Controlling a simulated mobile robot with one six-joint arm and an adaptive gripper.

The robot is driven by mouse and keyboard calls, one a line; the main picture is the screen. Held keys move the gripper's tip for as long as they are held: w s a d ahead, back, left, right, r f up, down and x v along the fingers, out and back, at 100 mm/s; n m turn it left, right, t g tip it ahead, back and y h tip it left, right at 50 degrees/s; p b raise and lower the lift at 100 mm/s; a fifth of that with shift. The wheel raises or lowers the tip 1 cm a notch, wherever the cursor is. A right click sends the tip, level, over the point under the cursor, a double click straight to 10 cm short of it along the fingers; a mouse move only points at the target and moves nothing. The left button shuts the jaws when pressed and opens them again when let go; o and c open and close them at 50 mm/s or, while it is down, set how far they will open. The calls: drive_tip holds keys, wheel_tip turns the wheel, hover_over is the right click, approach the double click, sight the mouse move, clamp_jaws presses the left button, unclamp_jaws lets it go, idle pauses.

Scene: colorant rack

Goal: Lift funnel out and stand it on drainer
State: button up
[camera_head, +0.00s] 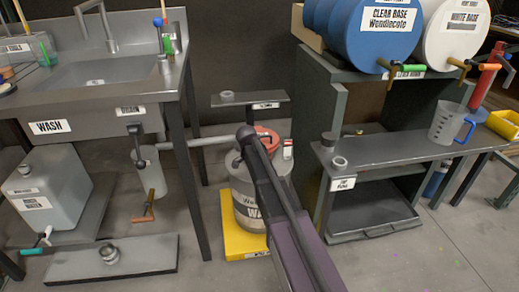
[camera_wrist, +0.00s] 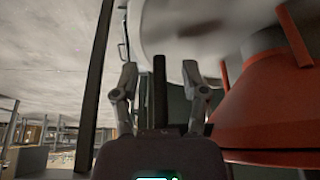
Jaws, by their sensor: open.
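The orange-red funnel (camera_head: 268,137) sits in the top of the grey waste drum (camera_head: 243,190), partly hidden behind my arm. In the wrist view, which looks upside down, its wide orange cone (camera_wrist: 258,105) fills the right side, with the drum (camera_wrist: 190,25) above it. My gripper (camera_wrist: 160,75) is open, its two fingers apart with nothing held between them. The funnel is beside the fingers, not between them.
The drum stands on a yellow base (camera_head: 240,238) between the sink unit and the dark rack (camera_head: 375,90). A small grey shelf (camera_head: 262,97) is behind it. A clear jug (camera_head: 447,122) stands on the rack's ledge. A white container (camera_head: 47,188) is under the sink.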

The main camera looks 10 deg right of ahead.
drive_tip(key=shift+c, duration=0.2)
clamp_jaws()
drive_tip(key=shift+r, duration=0.1)
wheel_tip(320, 180, up, 3)
drive_tip(key=p, duration=0.3)
drive_tip(key=shift+f, duration=0.2)
drive_tip(key=s+r+p, duration=0.2)
drive_tip(key=s, duration=1.4)
drive_tip(key=shift+r, duration=0.1)
